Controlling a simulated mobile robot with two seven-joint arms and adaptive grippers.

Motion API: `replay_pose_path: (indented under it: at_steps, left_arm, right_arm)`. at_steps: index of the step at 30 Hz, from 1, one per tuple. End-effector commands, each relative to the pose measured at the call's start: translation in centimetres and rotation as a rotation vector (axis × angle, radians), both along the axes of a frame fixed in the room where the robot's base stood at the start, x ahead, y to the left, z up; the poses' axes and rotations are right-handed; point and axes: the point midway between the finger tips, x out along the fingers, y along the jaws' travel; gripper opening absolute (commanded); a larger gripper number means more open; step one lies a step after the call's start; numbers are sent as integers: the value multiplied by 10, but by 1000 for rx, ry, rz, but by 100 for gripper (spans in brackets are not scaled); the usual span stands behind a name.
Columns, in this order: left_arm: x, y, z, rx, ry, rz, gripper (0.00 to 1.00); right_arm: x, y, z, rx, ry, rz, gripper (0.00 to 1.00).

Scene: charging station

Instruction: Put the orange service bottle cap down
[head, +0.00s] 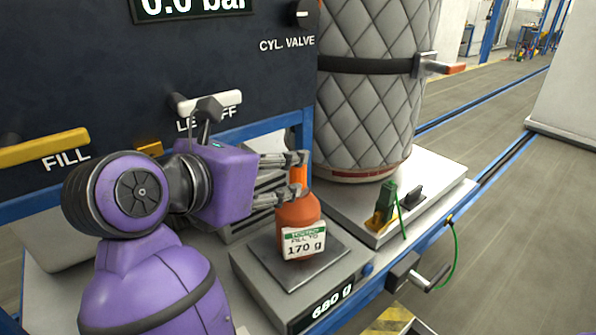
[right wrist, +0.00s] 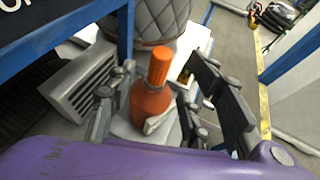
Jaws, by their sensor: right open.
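The service bottle (head: 297,213) is orange-red with a white label reading 170 g, and it stands upright on the scale plate. The orange cap (head: 299,174) is at the bottle's top, partly hidden by my fingers; in the right wrist view the cap (right wrist: 160,64) is a tall bright orange piece in line with the bottle (right wrist: 151,104). My right gripper (head: 300,175) is open, reaching in from the left at cap height, with its fingers on either side. I cannot tell whether the fingers touch the cap. My left gripper is not in view.
The bench scale (head: 260,275) reads 680 g. A quilted cylinder (head: 370,85) stands behind the bottle. A green and yellow clip-like tool (head: 386,207) lies to the right. The dark panel (head: 90,80) with FILL and other levers is close behind my arm.

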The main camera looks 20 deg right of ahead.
Motion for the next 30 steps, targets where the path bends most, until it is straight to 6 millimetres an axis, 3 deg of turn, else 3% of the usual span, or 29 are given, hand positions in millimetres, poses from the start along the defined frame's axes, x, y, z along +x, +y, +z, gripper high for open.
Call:
replay_pose_path:
  at_steps: [12,20,30]
  left_arm:
    - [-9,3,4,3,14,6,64]
    - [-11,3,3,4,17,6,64]
    - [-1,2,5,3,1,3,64]
  right_arm:
    - [31,-38,-22,-4,-1,-2,46]
    - [33,-40,-25,-2,0,-1,46]
    - [32,-40,-24,-3,0,-1,6]
